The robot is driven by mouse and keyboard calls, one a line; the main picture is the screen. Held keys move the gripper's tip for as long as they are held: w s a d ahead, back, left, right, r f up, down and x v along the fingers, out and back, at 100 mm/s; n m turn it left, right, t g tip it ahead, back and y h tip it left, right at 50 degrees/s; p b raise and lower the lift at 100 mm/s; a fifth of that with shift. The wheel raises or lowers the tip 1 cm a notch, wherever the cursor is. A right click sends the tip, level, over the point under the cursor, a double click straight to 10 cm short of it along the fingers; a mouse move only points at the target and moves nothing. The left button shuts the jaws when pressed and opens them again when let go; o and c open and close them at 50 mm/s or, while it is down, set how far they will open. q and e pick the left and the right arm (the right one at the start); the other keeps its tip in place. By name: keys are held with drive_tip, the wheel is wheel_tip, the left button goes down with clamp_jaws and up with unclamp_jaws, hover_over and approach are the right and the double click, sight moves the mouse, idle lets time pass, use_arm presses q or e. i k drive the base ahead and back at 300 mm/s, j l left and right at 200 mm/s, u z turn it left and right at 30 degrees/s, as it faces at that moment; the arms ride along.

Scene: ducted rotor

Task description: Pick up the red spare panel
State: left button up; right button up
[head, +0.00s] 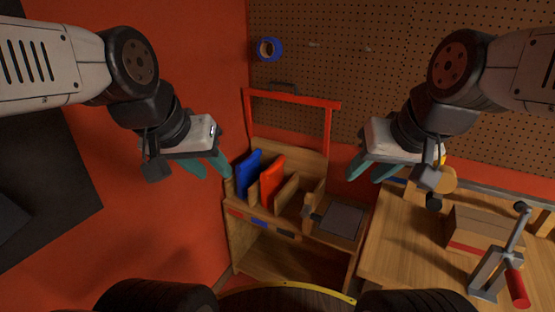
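The red spare panel (271,182) stands upright, slightly tilted, in a slot of the wooden rack (249,229). A blue panel (247,174) stands in the slot to its left. My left gripper (209,170) is open and empty, with its teal fingers apart, to the left of the blue panel. My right gripper (368,171) is open and empty, to the right of the rack and well apart from the red panel. The lower part of the red panel is hidden by the rack's front.
A red frame (292,99) rises behind the rack. A grey plate (341,219) lies on the rack's right part. The wooden bench (390,245) at right holds a box (484,229) and a red-handled clamp (490,272). Blue tape (267,49) hangs on the pegboard.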

sight(272, 179)
drive_tip(key=i+j+z, duration=0.15)
drive_tip(key=i+j, duration=0.25)
drive_tip(key=i, duration=0.15)
drive_tip(key=i+j+z, duration=0.1)
drive_tip(key=i+j, duration=0.35)
drive_tip(key=i, duration=0.1)
